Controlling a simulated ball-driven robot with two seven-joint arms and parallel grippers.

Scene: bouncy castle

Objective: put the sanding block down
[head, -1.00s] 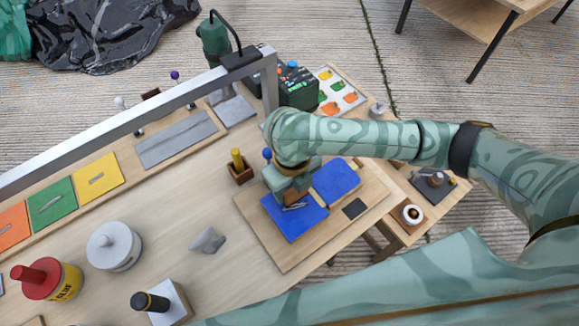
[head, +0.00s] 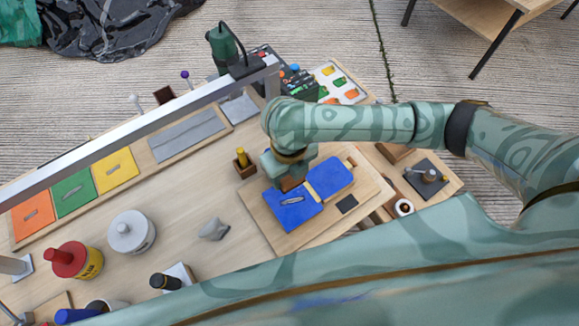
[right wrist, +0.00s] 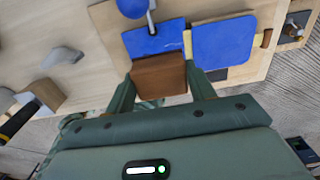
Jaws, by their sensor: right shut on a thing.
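The sanding block, a small brown block (head: 290,184), is in my right gripper (head: 287,180). In the right wrist view the same brown block (right wrist: 159,77) sits between the two fingers of my right gripper (right wrist: 160,88). In the head view it is over the far edge of the left blue panel (head: 294,214). I cannot tell whether it touches the panel. Both blue panels, this one and the right one (head: 333,176), lie on a wooden board (head: 272,232). My right forearm hides part of the area behind the gripper. My left gripper is not in view.
A wooden holder with a yellow-handled tool (head: 244,166) stands just left of the gripper. A grey faceted lump (head: 213,229) and a round grey pot (head: 131,233) stand farther left. A metal rail (head: 140,124) crosses above the table. Bare tabletop lies left of the board.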

